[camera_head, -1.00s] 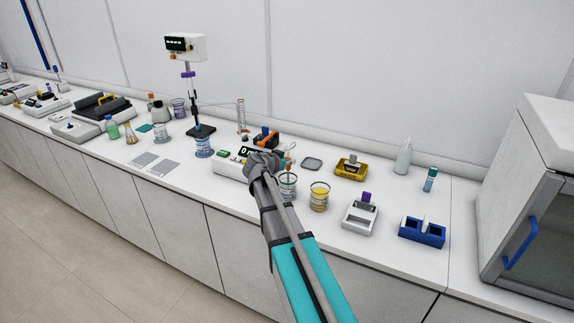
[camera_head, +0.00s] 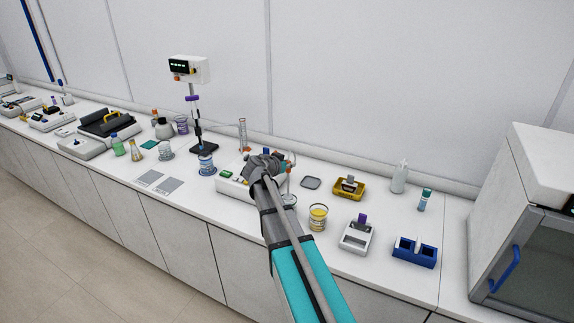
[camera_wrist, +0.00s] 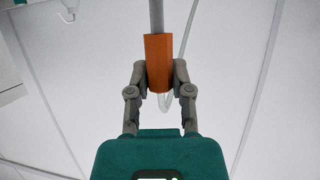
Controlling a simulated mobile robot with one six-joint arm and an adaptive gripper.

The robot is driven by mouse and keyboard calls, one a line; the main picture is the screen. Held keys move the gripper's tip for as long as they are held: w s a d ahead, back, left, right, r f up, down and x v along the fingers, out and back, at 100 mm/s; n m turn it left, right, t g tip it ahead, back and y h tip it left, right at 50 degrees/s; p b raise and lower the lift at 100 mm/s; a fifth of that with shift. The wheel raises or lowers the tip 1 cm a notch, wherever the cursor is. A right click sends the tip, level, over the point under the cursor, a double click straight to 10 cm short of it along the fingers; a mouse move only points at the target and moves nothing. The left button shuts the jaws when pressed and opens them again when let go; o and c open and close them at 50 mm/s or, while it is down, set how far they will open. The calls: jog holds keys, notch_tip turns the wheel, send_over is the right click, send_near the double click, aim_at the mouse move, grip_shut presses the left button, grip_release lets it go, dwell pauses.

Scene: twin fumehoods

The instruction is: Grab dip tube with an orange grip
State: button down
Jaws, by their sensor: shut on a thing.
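The dip tube has an orange grip (camera_wrist: 158,62) with a thin grey rod (camera_wrist: 156,16) running from one end, seen in the wrist view. My gripper (camera_wrist: 159,76) is shut on the orange grip, one finger on each side. In the head view my gripper (camera_head: 268,166) is above the bench, over the white instrument and beside the glass beaker (camera_head: 289,200). My arm partly hides both. The tube is too small there to follow clearly.
A beaker of yellow liquid (camera_head: 318,217) stands right of my arm. Farther right are a yellow holder (camera_head: 349,187), a white holder (camera_head: 357,236), a blue rack (camera_head: 414,253) and a white cabinet (camera_head: 545,200). A stirrer stand (camera_head: 196,120) rises at the back left.

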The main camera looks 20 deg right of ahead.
jog(key=shift+r+p, duration=3.85)
jog(key=shift+r, duration=0.45)
jog(key=shift+f, duration=0.1)
